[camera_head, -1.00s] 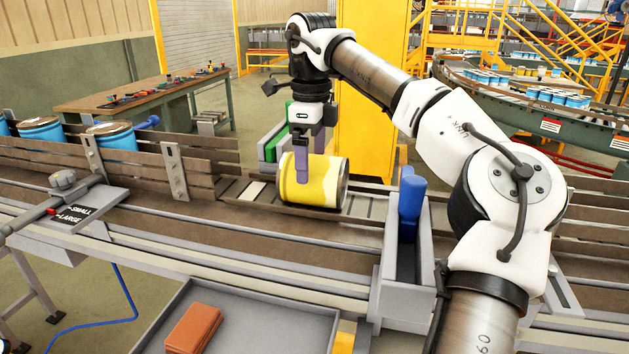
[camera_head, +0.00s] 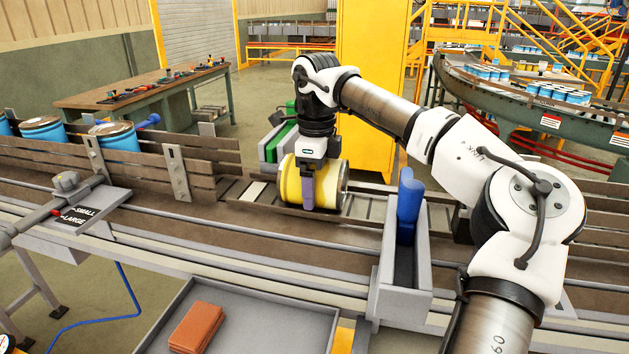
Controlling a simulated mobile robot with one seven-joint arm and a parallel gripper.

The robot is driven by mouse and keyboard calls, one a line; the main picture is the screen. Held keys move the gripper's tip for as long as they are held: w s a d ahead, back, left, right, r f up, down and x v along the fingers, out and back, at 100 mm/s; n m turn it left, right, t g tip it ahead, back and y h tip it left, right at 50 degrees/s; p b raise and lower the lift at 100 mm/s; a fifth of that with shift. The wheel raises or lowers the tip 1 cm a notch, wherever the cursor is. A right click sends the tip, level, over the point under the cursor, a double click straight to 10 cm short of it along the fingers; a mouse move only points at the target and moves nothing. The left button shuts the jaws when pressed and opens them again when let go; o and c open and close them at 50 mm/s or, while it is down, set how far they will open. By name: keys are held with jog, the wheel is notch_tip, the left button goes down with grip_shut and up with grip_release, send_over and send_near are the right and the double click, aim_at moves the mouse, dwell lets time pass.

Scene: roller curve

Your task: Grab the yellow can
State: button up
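The yellow can (camera_head: 332,187) lies on its side on the conveyor, near the middle of the view, with a dark rim at its right end. My gripper (camera_head: 312,188) is over it, pointing down. One purple finger hangs across the can's near side. The other finger is hidden behind the can, so I cannot tell whether the fingers press on it. The gripper's body is close above the can's top. The can rests on the belt.
A grey stand with a blue post (camera_head: 409,205) stands right of the can at the conveyor's front edge. Blue cans (camera_head: 113,138) stand behind slatted rails at left. A tray (camera_head: 276,318) with a red-brown block (camera_head: 195,327) is in front. A yellow cabinet (camera_head: 366,90) stands behind.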

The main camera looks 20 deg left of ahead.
jog(key=shift+c, duration=0.9)
